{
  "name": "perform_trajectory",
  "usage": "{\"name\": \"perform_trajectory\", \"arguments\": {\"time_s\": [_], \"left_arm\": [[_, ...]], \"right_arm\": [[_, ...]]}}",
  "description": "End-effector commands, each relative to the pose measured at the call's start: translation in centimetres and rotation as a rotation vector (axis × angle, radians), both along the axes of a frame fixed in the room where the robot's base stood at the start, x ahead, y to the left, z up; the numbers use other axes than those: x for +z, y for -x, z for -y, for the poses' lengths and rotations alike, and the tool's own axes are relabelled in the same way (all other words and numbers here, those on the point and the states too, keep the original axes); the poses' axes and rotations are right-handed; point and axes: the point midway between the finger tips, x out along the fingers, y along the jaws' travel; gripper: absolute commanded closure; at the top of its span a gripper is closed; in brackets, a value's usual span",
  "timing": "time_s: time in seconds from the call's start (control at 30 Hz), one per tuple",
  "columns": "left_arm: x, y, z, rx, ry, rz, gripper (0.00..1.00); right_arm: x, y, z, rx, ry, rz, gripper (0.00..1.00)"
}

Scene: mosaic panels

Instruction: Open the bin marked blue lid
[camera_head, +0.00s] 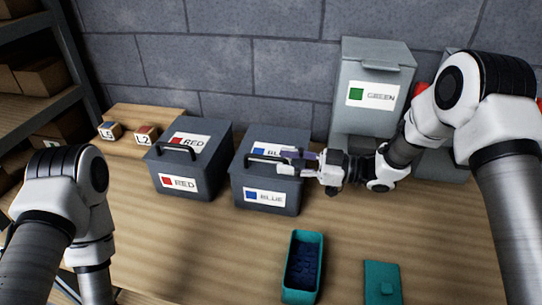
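The bin marked BLUE (272,195) is a dark grey box with a blue square on its front label. It stands on the table left of the picture's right arm. Its lid (249,147) lies on top, with a second label and a dark bar handle, and looks closed. My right gripper (284,159) is at the lid's handle, its fingers pointing left and spread apart a little. I cannot tell whether the fingers touch or grip the handle. My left arm comes in at the lower left; its gripper is outside the picture.
A similar RED bin (178,183) stands just left. A grey GREEN bin (371,92) stands behind my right arm. A teal open box (302,267) and teal lid (382,283) lie in front. Two small labelled blocks sit on a wooden board (159,116). The front left tabletop is clear.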

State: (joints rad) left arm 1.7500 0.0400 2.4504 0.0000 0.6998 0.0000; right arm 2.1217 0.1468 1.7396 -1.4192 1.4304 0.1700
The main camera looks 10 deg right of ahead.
Motion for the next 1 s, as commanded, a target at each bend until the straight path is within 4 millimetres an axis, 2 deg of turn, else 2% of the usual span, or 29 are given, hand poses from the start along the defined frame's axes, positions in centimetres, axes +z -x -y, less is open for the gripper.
{"name": "perform_trajectory", "arguments": {"time_s": [0.1, 0.2, 0.5, 0.57, 0.6, 0.63, 1.0], "left_arm": [[1.0, 0.0, 0.0, 0.000, 0.000, 0.001, 0.60], [1.3, 0.0, 0.0, 0.000, 0.000, 0.001, 0.60], [1.3, 0.0, 0.0, 0.000, 0.000, 0.001, 0.60], [1.3, 0.0, 0.0, 0.000, 0.000, 0.001, 0.60], [1.3, 0.0, 0.0, 0.000, 0.000, 0.001, 0.60], [1.3, 0.0, 0.0, 0.000, 0.000, 0.001, 0.60], [1.6, 0.0, 0.0, 0.000, 0.000, 0.001, 0.60]], "right_arm": [[0.2, -0.7, -2.4, 0.004, 0.003, 0.000, 0.63], [0.2, -1.2, -3.7, 0.003, 0.002, 0.000, 0.63], [0.0, -1.4, -4.3, 0.000, 0.000, 0.000, 0.63], [0.0, -1.4, -4.3, 0.000, 0.000, 0.000, 0.80], [0.0, -1.4, -4.3, 0.000, 0.000, 0.000, 0.95], [0.0, -1.4, -4.3, 0.000, 0.000, 0.000, 1.00], [0.5, -1.5, -4.2, 0.000, -0.004, -0.013, 1.00]]}}
